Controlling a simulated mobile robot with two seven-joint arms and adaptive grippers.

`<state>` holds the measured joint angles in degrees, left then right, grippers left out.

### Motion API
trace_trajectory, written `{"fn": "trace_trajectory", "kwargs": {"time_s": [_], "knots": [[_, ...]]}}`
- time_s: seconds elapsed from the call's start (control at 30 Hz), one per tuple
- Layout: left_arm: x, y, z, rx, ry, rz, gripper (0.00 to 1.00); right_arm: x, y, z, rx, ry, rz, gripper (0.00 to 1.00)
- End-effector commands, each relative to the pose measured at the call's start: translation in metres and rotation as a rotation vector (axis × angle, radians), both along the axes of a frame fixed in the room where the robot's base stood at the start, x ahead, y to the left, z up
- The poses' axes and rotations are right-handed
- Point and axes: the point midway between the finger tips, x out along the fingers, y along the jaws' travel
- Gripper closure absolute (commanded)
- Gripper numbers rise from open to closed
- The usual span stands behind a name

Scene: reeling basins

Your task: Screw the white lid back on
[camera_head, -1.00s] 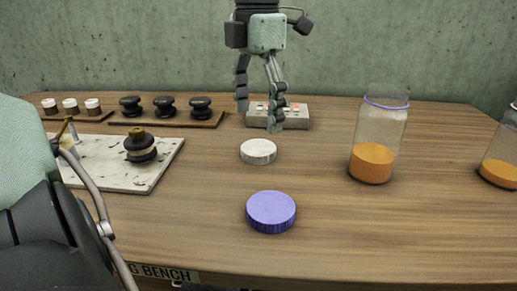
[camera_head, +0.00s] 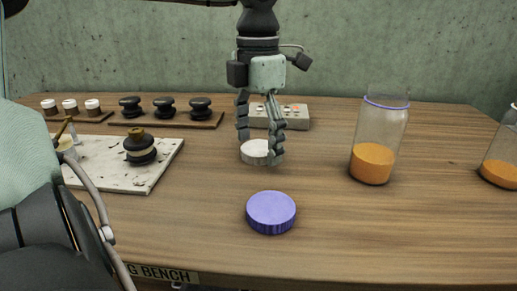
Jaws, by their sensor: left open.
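The white lid (camera_head: 254,154) lies flat on the wooden bench near the middle. My left gripper (camera_head: 259,147) points down over it with fingers open, one at each side of the lid. The right finger hides part of the lid's right side; I cannot tell whether either finger touches it. A purple lid (camera_head: 270,211) lies nearer the front. An open glass jar (camera_head: 379,138) with a purple ring at its neck and orange contents stands to the right. A second jar (camera_head: 500,160) with orange contents is cut by the right edge. My right gripper is not in view.
A control box (camera_head: 294,117) with buttons sits behind the gripper. A pale slab (camera_head: 104,178) bearing a dark spool-like piece is at left. Behind it are several black knobs on a board (camera_head: 172,121) and small white-capped jars (camera_head: 70,106). The bench right of the purple lid is clear.

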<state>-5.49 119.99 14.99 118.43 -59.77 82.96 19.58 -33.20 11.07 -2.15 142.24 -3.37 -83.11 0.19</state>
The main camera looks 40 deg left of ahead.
Motion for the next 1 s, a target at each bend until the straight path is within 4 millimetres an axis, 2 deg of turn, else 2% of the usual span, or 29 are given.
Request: {"fn": "trace_trajectory", "kwargs": {"time_s": [0.1,0.37,0.77,1.0], "knots": [[0.0,0.0,0.0,0.0,0.0,0.0,0.23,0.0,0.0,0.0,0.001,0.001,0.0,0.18],[0.0,0.0,0.001,0.001,0.0,0.0,0.54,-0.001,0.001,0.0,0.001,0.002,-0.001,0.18],[0.0,0.0,0.003,0.002,-0.001,0.0,0.55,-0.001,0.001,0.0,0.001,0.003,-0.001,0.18],[0.001,0.0,0.028,0.002,-0.004,0.002,0.55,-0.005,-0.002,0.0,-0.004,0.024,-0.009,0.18]]}}
